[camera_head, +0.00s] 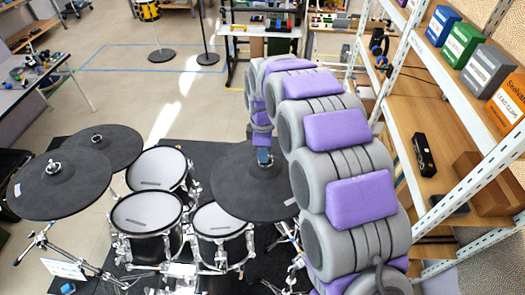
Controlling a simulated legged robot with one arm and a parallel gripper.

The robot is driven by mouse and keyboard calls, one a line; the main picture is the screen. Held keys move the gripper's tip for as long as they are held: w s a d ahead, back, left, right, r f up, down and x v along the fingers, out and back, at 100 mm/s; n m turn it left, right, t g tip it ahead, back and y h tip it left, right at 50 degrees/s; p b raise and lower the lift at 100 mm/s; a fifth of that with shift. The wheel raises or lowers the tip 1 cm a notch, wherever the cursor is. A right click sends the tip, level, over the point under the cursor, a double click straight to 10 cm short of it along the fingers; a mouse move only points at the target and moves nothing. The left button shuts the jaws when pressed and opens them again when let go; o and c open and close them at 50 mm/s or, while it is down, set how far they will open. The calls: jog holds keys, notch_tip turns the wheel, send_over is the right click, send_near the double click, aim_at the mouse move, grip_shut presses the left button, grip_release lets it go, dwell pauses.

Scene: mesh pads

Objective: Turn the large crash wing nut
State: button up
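A large black cymbal pad (235,195) stands on the right side of the drum kit, under the end of my arm. My gripper (264,157) points down over the middle of this pad. It is small and dark here, and I cannot see its fingers apart. The pad's wing nut is hidden behind or under the gripper, so I cannot tell whether they touch. Two more black cymbal pads stand at the left, the front one (40,192) larger-looking than the rear one (118,142). Each carries a pale wing nut at its centre, front (53,167) and rear (97,138).
Several drum pads, such as the front-left one (146,212), stand between the cymbals on a dark mat (210,150). A white-framed shelf (440,75) with boxes stands close at the right. A table (40,75) stands at the left. The floor behind the kit is mostly clear.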

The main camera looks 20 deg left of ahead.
jog(key=shift+o, duration=1.1)
jog(key=shift+s, duration=0.1)
jog(key=shift+r, duration=0.15)
jog(key=shift+r, duration=0.3)
notch_tip(320, 180, up, 17)
jog(key=shift+w+a+f+b, duration=0.2)
jog(key=shift+w+a+b, duration=0.05)
jog(key=shift+w+b, duration=0.05)
jog(key=shift+d, duration=0.1)
